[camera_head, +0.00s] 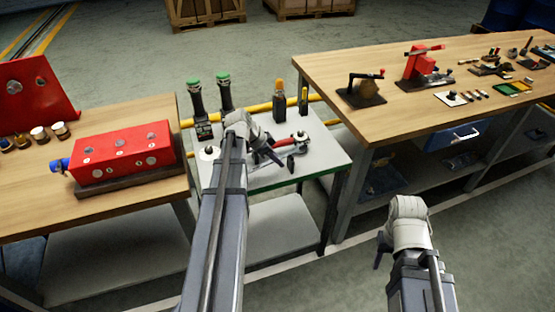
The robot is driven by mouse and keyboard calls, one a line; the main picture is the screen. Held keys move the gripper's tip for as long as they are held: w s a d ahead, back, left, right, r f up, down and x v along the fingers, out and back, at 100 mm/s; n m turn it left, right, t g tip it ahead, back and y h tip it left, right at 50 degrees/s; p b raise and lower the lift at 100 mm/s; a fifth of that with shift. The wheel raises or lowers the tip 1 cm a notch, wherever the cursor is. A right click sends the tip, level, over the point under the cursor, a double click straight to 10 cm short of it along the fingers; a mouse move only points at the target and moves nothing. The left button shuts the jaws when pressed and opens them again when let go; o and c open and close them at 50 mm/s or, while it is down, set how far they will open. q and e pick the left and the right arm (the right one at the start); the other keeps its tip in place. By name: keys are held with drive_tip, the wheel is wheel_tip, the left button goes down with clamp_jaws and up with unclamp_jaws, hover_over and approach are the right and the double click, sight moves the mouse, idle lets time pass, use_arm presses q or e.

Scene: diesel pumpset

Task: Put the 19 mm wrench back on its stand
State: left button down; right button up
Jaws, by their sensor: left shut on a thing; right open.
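My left gripper (268,150) is over the small grey-white table (262,178) in the middle. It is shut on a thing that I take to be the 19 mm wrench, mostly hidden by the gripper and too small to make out. A red-and-silver tool (290,141) shows just right of the fingers; I cannot tell whether they touch it. I cannot clearly pick out the wrench's stand. My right gripper (380,250) is open and empty, low over the floor in front of the right workbench.
Green-topped black tools (224,92) and orange-topped ones (280,102) stand upright at the small table's back. A red block (125,152) lies on the left bench (120,205). The right bench (330,72) carries a red device (420,65) and small parts.

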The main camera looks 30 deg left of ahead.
use_arm(q)
drive_tip(key=shift+f+b, duration=1)
drive_tip(key=shift+b, duration=0.05)
drive_tip(key=c, duration=0.8)
unclamp_jaws()
drive_tip(key=shift+o, duration=0.2)
drive_tip(key=p+v, duration=0.6)
drive_tip(key=v, duration=0.1)
drive_tip(key=shift+r, duration=0.25)
drive_tip(key=shift+s+a+r+p, duration=0.1)
drive_tip(key=shift+a+r+p, duration=0.1)
drive_tip(key=shift+p, duration=0.2)
drive_tip(key=shift+d+f, duration=0.1)
